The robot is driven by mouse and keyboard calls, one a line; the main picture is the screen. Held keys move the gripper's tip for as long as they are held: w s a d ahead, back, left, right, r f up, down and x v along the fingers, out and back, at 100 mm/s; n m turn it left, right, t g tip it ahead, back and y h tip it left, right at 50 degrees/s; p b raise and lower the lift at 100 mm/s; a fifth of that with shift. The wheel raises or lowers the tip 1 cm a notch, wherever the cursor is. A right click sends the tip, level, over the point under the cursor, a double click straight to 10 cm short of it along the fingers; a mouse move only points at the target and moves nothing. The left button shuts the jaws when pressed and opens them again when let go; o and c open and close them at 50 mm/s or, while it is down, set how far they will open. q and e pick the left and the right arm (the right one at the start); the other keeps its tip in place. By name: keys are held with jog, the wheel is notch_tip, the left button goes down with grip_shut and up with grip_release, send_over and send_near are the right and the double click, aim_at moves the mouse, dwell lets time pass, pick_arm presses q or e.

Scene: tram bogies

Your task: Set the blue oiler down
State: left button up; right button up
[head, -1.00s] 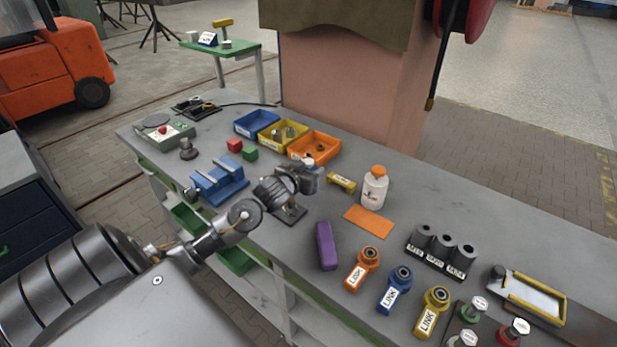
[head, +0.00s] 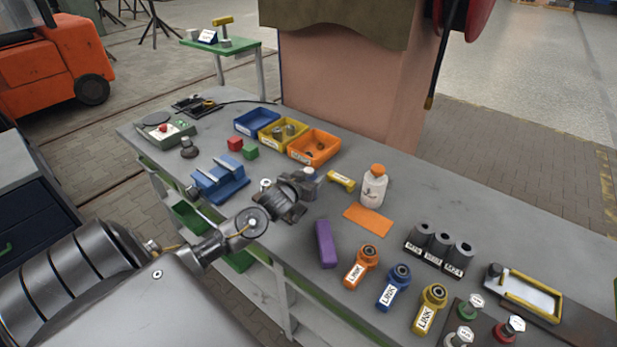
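I cannot make out a blue oiler in the head view. My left gripper (head: 303,188) is over the middle of the grey workbench (head: 440,205), seen from behind, beyond my wrist. Its fingers are mostly hidden by its own body, so I cannot tell whether they are open or hold something. A small grey-blue shape shows at its far side, too unclear to name. My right gripper is not in view.
Left of the gripper is a blue vise-like fixture (head: 220,180). Behind stand blue (head: 243,130), yellow (head: 266,139) and orange (head: 293,154) bins. To the right are a white bottle (head: 373,192), an orange mat (head: 368,221), a purple block (head: 325,243) and LINK parts (head: 393,288).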

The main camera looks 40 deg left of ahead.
pick_arm(q)
jog(key=o, duration=0.3)
jog(key=shift+r, duration=0.15)
jog(key=b+v, duration=0.2)
jog(key=v, duration=1)
